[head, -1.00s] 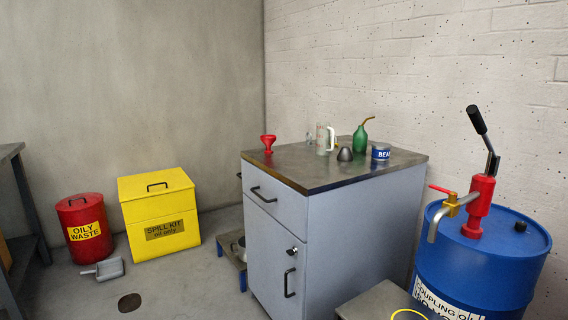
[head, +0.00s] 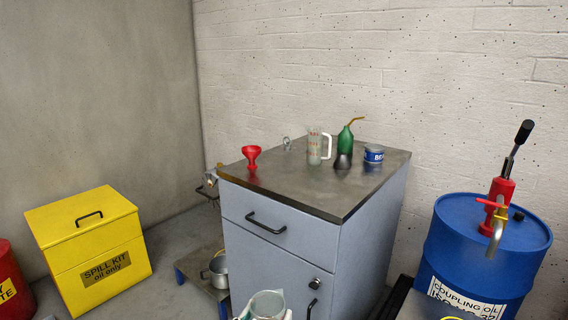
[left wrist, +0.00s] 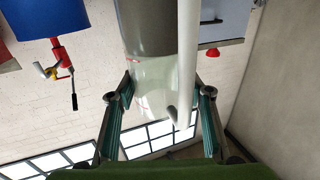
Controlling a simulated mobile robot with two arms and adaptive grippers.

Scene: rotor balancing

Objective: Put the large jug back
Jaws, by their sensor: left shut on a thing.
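A clear jug with red marks and a pale handle, which I take for the large jug (left wrist: 155,78), fills the middle of the left wrist view. My left gripper (left wrist: 160,97) is shut around it, one teal-padded finger on each side. In the head view the jug's open rim (head: 268,304) shows at the bottom edge, in front of the cabinet (head: 262,212); most of it is cut off. Another clear jug (head: 314,148) with a white handle stands on the cabinet top. My right gripper is not in view.
The cabinet top also holds a red funnel (head: 251,156), a green oil can (head: 345,140), a dark cone (head: 343,161) and a blue tin (head: 373,154). Its front part is clear. A blue drum (head: 470,262) with a pump stands right, a yellow spill kit (head: 90,250) left.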

